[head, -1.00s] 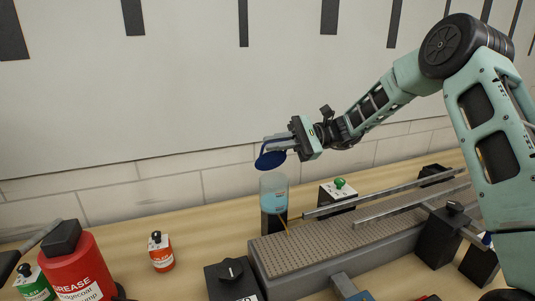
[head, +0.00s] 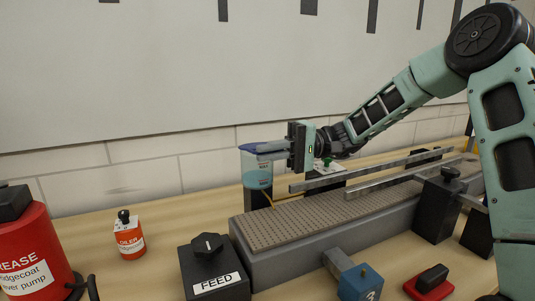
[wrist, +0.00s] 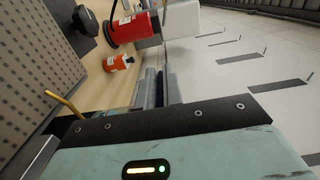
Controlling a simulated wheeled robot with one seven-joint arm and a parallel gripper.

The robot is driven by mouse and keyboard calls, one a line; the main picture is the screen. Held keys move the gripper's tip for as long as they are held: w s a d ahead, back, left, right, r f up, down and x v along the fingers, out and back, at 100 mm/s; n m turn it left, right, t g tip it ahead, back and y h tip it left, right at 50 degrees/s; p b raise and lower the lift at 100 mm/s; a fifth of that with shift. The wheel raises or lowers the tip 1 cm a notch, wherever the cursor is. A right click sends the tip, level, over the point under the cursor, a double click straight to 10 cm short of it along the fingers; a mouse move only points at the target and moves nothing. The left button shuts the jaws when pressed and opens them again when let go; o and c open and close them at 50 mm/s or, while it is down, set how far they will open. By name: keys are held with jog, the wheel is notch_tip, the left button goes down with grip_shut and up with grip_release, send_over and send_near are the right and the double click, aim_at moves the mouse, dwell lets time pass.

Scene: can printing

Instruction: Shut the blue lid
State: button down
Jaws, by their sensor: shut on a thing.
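The blue lid (head: 251,147) lies over the mouth of a clear container (head: 257,178) with light blue liquid in it. The lid looks nearly level, and I cannot tell whether it is fully seated. My gripper (head: 268,150) is shut on the lid, its fingers pointing left across the container's top and covering part of the lid. In the wrist view my fingers (wrist: 161,86) are close together; the lid does not show there.
A perforated conveyor bed (head: 320,217) with metal rails (head: 375,168) lies below and right of my gripper. A feed knob box (head: 213,268), an orange oiler (head: 129,240) and a red grease can (head: 30,250) stand to the left and front. The wall is behind.

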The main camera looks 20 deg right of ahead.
jog(key=shift+f+n, duration=0.3)
jog(key=shift+f, duration=0.2)
jog(key=shift+f+b, duration=0.55)
jog(key=shift+b, duration=0.1)
jog(key=shift+f, duration=0.15)
jog(key=c, duration=1.6)
grip_release()
jog(key=shift+o, duration=0.2)
jog(key=shift+d, duration=0.15)
jog(key=d, duration=1.1)
jog(key=d+b, duration=0.1)
jog(key=d, duration=0.5)
jog(key=shift+w+d, duration=0.1)
jog(key=shift+w, duration=0.15)
